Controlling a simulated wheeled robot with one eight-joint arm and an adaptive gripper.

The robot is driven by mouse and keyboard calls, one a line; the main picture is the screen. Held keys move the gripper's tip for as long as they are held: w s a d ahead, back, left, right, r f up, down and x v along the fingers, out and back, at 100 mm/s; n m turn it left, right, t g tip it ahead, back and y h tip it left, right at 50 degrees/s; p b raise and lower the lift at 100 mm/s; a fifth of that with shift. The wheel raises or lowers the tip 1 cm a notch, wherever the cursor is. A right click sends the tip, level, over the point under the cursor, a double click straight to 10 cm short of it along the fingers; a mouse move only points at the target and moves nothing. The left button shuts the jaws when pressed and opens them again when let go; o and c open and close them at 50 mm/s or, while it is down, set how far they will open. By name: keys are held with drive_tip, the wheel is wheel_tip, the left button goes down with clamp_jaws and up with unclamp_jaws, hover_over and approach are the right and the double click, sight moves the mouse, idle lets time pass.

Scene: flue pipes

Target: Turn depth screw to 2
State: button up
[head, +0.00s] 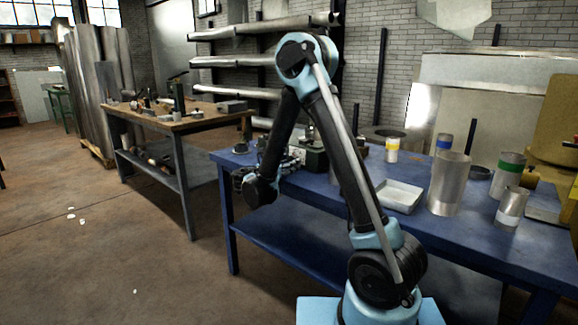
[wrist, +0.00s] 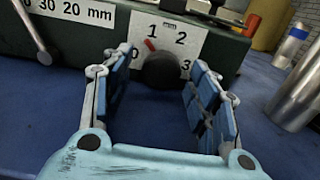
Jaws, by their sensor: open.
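The depth screw (wrist: 162,70) is a round black knob on the front of a dark green machine body (wrist: 232,50). A white plate (wrist: 174,36) behind it reads 0, 1, 2 and 3. The red pointer (wrist: 150,45) at the knob's upper left points near the 1, slightly towards the 0 side. My gripper (wrist: 161,62) is open, with one blue-padded finger on each side of the knob. I see a gap between each finger and the knob. In the head view, the green machine (head: 315,158) stands on the blue table, partly hidden behind my arm.
A second scale plate (wrist: 75,10) marked in mm and a metal lever (wrist: 32,35) are at the upper left in the wrist view. Metal cylinders (wrist: 300,90) stand at right. The blue table (head: 285,190) also holds a white tray (head: 398,196) and several cans.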

drive_tip(key=shift+c, duration=0.3)
drive_tip(key=c, duration=1)
drive_tip(key=shift+m, duration=2.3)
drive_tip(key=o, duration=1.1)
drive_tip(key=shift+c, duration=0.2)
